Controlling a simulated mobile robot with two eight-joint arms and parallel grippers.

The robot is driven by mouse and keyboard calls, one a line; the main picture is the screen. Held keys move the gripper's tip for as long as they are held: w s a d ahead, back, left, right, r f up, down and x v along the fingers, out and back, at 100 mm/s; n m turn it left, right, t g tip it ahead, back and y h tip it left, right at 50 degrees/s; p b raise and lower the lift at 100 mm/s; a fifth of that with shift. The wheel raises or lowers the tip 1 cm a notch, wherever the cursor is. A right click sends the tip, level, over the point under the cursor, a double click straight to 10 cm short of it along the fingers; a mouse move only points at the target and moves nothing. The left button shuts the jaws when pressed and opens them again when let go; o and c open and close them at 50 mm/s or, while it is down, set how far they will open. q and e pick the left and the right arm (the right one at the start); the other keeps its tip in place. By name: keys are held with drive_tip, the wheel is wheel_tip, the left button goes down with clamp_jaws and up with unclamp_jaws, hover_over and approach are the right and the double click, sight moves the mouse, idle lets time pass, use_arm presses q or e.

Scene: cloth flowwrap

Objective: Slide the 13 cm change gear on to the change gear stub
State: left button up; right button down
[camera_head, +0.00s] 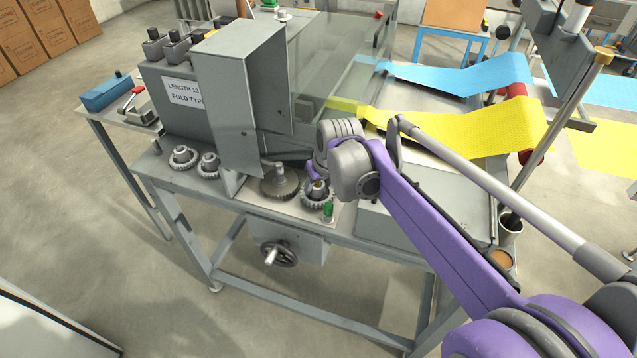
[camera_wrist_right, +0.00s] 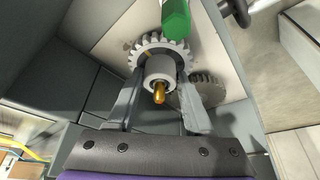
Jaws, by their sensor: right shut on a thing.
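A steel toothed gear with a raised hub (camera_wrist_right: 160,68) is between the two fingers of my right gripper (camera_wrist_right: 160,106), which is shut on the hub. It also shows in the head view (camera_head: 317,200), below my right gripper (camera_head: 316,176). A brass rounded tip (camera_wrist_right: 159,94), which looks like the stub's end, shows at the hub's bore; how far the gear sits along it I cannot tell. A larger dark gear (camera_head: 280,184) lies beside it on the pale plate, partly behind a finger in the wrist view (camera_wrist_right: 208,88). My left gripper is out of view.
A green-handled item (camera_head: 328,209) stands close by the held gear, and its green part shows in the wrist view (camera_wrist_right: 175,18). A tall grey guard (camera_head: 245,95) rises to the left. Two spare gears (camera_head: 184,158) sit on the bench's left end. A handwheel (camera_head: 277,254) hangs below.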

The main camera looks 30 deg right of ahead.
drive_tip(key=shift+c, duration=1)
unclamp_jaws()
drive_tip(key=p+v, duration=0.1)
drive_tip(key=v, duration=0.9)
drive_tip(key=shift+r, duration=0.4)
drive_tip(key=s+a+f+p, duration=0.3)
drive_tip(key=s+a+f, duration=0.2)
drive_tip(key=s, duration=0.3)
drive_tip(key=s+a+f+p, duration=0.3)
drive_tip(key=s+a+f, duration=0.2)
drive_tip(key=s, duration=0.4)
drive_tip(key=shift+s+n+t+p, duration=0.2)
drive_tip(key=shift+n+t+p, duration=0.1)
drive_tip(key=shift+n+t, duration=0.1)
